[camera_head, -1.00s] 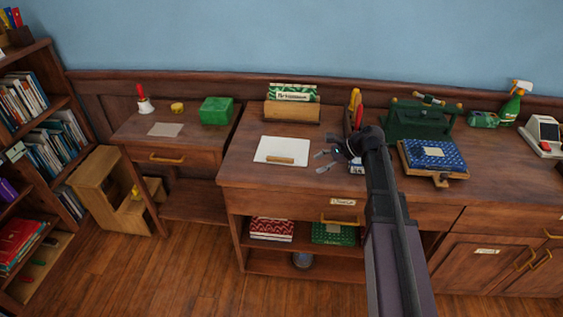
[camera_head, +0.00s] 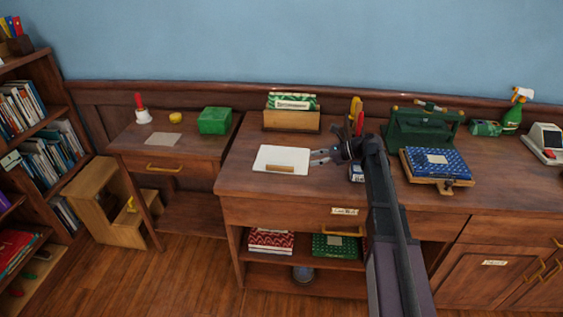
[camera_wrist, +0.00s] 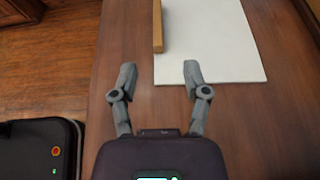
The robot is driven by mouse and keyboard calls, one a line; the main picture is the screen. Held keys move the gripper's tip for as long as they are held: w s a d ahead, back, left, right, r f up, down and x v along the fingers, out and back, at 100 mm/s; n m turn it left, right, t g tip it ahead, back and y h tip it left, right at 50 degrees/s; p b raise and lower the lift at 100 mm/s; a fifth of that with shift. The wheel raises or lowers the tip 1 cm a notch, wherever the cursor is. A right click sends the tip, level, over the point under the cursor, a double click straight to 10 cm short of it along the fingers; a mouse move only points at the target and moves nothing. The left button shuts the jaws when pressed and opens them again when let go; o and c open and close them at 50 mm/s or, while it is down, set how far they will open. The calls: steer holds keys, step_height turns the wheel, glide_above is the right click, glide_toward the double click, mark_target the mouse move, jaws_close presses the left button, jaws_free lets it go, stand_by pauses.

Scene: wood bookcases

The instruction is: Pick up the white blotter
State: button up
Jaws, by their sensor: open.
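My gripper (camera_head: 318,157) is open and empty beside the blotter's right side in the head view. In the wrist view my gripper (camera_wrist: 159,75) has its fingers spread apart. The right fingertip overlaps the near edge of the blotter in the picture; I cannot tell whether they touch.
A wooden box with green files (camera_head: 291,118) stands behind the blotter. A dark green case (camera_head: 423,128) and a blue patterned book on a board (camera_head: 437,163) are to the right of my arm. The desk (camera_head: 240,170) is clear left of the blotter.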

steer(key=b, duration=0.3)
glide_toward(280, 166)
steer(key=x, duration=0.4)
steer(key=shift+w+f, duration=0.1)
steer(key=shift+f, duration=0.05)
steer(key=shift+a+f, duration=0.1)
steer(key=shift+a, duration=0.3)
steer(key=shift+a, duration=0.1)
steer(key=shift+b+x, duration=0.85)
steer(key=shift+x, duration=1.7)
jaws_close()
